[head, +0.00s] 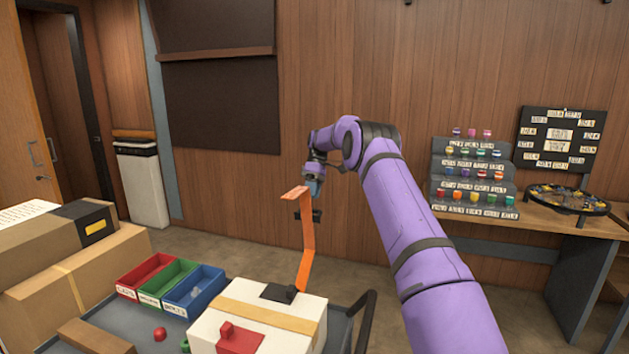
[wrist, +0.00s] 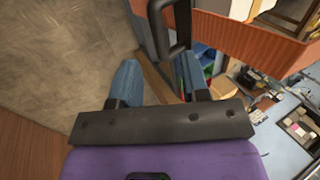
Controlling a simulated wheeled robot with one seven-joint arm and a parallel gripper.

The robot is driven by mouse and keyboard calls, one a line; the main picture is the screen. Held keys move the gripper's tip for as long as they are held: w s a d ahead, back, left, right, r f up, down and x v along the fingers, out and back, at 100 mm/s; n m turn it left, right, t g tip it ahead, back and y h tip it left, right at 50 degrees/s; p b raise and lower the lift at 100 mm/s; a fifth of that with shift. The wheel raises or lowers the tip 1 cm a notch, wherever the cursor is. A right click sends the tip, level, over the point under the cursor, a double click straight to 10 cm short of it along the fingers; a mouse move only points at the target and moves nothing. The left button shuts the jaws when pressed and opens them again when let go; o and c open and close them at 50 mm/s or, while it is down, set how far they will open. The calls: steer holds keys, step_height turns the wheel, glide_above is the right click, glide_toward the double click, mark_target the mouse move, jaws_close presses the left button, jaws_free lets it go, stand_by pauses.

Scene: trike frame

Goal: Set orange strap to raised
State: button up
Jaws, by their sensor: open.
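The orange strap (head: 307,240) stands up from a dark mount (head: 278,292) on the white box (head: 205,328) in the head view. It rises nearly upright, bends partway, and its top end folds over to the left. A small dark piece shows across its upper part. My gripper (head: 315,187) is just right of the strap's top end. In the wrist view my gripper (wrist: 157,72) has its two blue fingers spread, with no strap between them. A broad orange band, seemingly the strap (wrist: 228,32), runs beyond the right finger. Whether they touch is unclear.
Red, green and blue bins (head: 193,292) sit left of the white box on a grey cart. A dark cart handle (head: 362,320) stands at its right. Cardboard boxes (head: 70,270) are far left. A bench (head: 480,215) with stepped racks is at right.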

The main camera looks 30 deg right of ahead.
steer(key=shift+v, duration=2.85)
